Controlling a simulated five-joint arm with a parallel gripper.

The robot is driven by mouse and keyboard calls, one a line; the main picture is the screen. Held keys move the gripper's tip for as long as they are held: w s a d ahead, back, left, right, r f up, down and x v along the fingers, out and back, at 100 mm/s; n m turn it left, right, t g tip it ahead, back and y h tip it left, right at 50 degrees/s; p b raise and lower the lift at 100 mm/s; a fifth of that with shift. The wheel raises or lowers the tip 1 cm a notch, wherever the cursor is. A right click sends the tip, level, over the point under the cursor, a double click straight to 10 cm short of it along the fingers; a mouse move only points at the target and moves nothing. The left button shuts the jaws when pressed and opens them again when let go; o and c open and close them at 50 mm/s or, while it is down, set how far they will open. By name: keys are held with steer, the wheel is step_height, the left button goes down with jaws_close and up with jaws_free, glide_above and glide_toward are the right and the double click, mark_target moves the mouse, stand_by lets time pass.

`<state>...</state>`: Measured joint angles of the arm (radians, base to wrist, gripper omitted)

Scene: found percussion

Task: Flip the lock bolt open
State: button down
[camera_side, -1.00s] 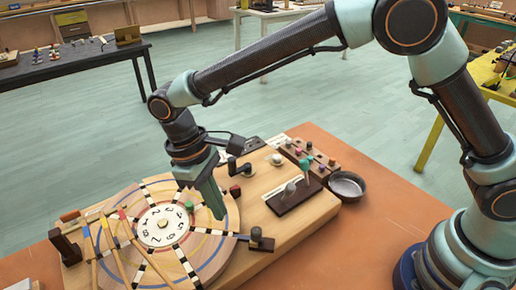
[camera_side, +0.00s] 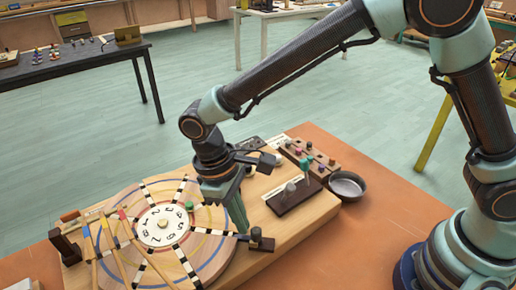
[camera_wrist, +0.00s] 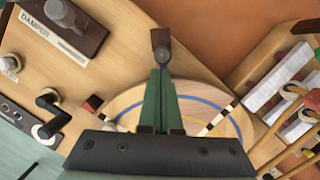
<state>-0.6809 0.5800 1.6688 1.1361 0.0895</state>
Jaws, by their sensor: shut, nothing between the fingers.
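The lock bolt (camera_side: 262,243) is a small dark piece with an upright round knob, at the right edge of the round wooden disc (camera_side: 205,255) in the side view. In the wrist view the bolt (camera_wrist: 161,37) is a brown block with a dark round knob, straight beyond my fingertips. My gripper (camera_side: 243,230) points down with its green fingers shut and empty. Its tips are right beside the bolt's knob on the left in the side view. In the wrist view the fingertips (camera_wrist: 161,72) appear to meet the knob; I cannot tell whether they touch.
A metal bowl (camera_side: 347,186) sits to the right. The orange tabletop (camera_side: 385,225) is clear at the front right.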

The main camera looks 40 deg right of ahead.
steer(key=shift+s+d, duration=0.9)
steer(key=shift+w+a, duration=0.4)
steer(key=shift+w, duration=0.2)
steer(key=shift+w+a, duration=0.65)
steer(key=shift+w, duration=0.35)
steer(key=v, duration=1)
steer(key=shift+w, duration=0.15)
